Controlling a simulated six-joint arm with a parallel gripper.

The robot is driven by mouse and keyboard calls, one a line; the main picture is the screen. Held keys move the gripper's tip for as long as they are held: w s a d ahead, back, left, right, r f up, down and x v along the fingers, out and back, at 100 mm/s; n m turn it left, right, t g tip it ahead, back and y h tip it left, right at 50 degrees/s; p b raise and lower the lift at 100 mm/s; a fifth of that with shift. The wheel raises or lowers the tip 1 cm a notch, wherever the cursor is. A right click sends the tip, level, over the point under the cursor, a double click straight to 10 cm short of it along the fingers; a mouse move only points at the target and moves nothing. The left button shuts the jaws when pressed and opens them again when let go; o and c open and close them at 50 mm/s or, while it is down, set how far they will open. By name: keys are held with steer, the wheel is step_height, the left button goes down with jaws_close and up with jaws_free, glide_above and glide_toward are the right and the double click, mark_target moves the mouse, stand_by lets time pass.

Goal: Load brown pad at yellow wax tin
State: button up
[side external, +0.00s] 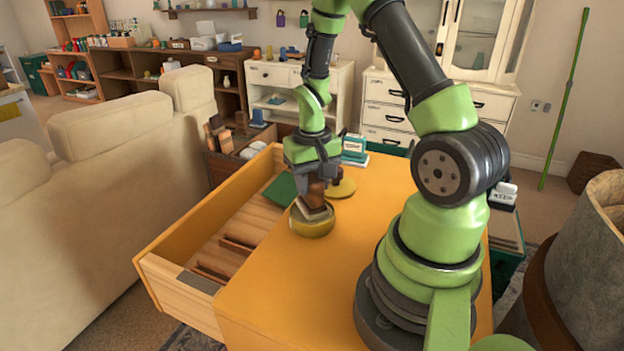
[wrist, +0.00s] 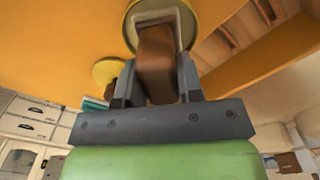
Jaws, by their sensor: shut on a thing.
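The yellow wax tin (side external: 312,229) stands on the orange top, close to the open drawer. Its rim also shows at the top of the wrist view (wrist: 129,22). My gripper (side external: 318,180) points down over the tin. Its jaws (wrist: 158,80) are shut on the brown pad (wrist: 157,62), seen as a brown grip (side external: 316,192) above a paler base. The base sits at the tin's mouth; whether it touches the wax inside cannot be told. The pad hides most of the tin's inside.
A round yellow lid (side external: 343,188) lies flat beside the tin. An open wooden drawer (side external: 190,268) with a green piece (side external: 281,190) and brown strips lies left. A teal-and-white container (side external: 355,147) stands at the back edge. The orange top's front (side external: 285,300) is clear.

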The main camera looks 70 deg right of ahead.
steer(key=shift+f, duration=0.5)
stand_by(1.1)
steer(key=shift+r, duration=3.55)
